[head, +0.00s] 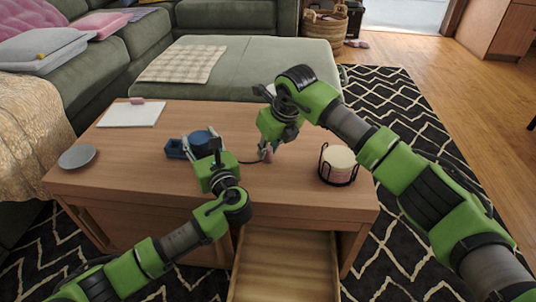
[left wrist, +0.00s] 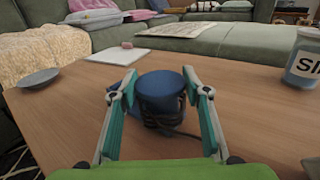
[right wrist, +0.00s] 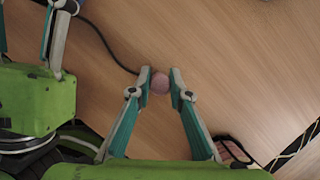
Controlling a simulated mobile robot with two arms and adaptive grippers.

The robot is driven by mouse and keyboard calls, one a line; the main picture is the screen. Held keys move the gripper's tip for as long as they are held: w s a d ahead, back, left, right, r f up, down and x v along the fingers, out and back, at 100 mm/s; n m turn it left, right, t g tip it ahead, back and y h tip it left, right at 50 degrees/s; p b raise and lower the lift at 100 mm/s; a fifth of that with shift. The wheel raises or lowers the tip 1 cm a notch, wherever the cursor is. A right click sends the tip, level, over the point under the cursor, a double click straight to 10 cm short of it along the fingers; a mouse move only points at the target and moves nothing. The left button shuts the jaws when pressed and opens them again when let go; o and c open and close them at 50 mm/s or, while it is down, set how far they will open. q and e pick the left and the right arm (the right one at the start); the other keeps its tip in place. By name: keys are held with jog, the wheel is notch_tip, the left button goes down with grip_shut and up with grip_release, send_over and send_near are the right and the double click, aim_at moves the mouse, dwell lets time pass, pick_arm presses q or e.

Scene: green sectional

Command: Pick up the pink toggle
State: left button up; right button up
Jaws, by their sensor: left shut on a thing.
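A small pink upright piece (head: 269,154), which looks like the pink toggle, stands on the wooden table. My right gripper (head: 267,152) is right over it. In the right wrist view the piece's round pink top (right wrist: 160,83) lies between the fingertips (right wrist: 162,82); whether both fingers touch it is unclear. My left gripper (head: 200,152) is shut on a blue cylinder (left wrist: 162,90) with black cord around it; the cylinder also shows in the head view (head: 200,140).
A white pad (head: 130,116) with a pink block (head: 137,100), a grey dish (head: 77,157), and a candle in a black wire holder (head: 338,165) are on the table (head: 300,200). The front drawer (head: 285,262) is open. A dark cable runs beside the pink piece.

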aim_at(269, 148)
notch_tip(269, 148, up, 10)
dwell(0.6)
jog(key=shift+f, duration=0.2)
dwell(0.9)
jog(key=shift+f, duration=2.25)
jog(key=shift+d, duration=0.1)
jog(key=shift+d, duration=1.15)
jog(key=shift+d, duration=0.9)
